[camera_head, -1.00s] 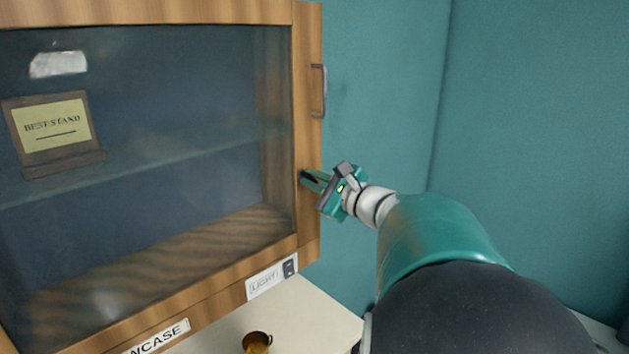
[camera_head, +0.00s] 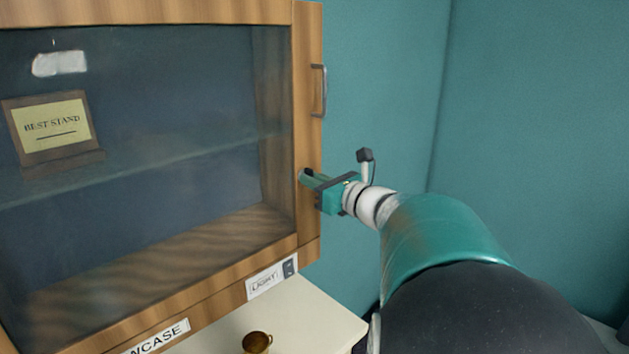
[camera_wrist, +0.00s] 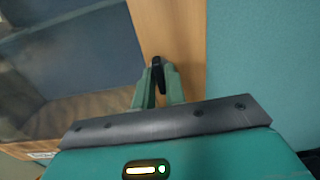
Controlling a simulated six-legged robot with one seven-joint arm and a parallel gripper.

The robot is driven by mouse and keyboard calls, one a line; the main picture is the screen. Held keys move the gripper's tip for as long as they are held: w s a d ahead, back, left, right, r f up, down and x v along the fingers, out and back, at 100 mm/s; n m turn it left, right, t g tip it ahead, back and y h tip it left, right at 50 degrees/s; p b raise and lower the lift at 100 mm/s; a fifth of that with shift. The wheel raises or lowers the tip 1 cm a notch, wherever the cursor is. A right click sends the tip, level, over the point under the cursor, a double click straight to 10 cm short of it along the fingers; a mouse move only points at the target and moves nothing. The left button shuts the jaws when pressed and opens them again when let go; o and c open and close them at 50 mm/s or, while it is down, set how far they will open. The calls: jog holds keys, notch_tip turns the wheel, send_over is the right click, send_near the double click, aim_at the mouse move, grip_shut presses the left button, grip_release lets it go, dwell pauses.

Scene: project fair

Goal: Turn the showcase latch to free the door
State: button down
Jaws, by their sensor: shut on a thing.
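The showcase (camera_head: 309,225) is a wooden cabinet with a glass door, and the door looks closed. The latch (camera_wrist: 157,76) is a small black piece on the wooden frame at the door's right side. My gripper (camera_head: 311,178) reaches the frame from the right, below the metal handle (camera_head: 324,90). In the wrist view, my gripper's two green fingers (camera_wrist: 158,92) are shut on the latch, one on each side. In the head view the fingers mostly hide the latch, and its exact angle is hard to read.
A "BEST STAND" sign (camera_head: 52,128) stands on the glass shelf inside. A light switch (camera_head: 289,268) sits on the lower frame. A small brown cup (camera_head: 257,343) stands on the pale table (camera_head: 312,312). A teal wall (camera_head: 385,90) is close behind; the space to the right is free.

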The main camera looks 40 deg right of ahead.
dwell(0.3)
jog(key=c, duration=1.5)
grip_release()
jog(key=s, duration=1.4)
jog(key=shift+d, duration=0.2)
jog(key=shift+w, duration=0.1)
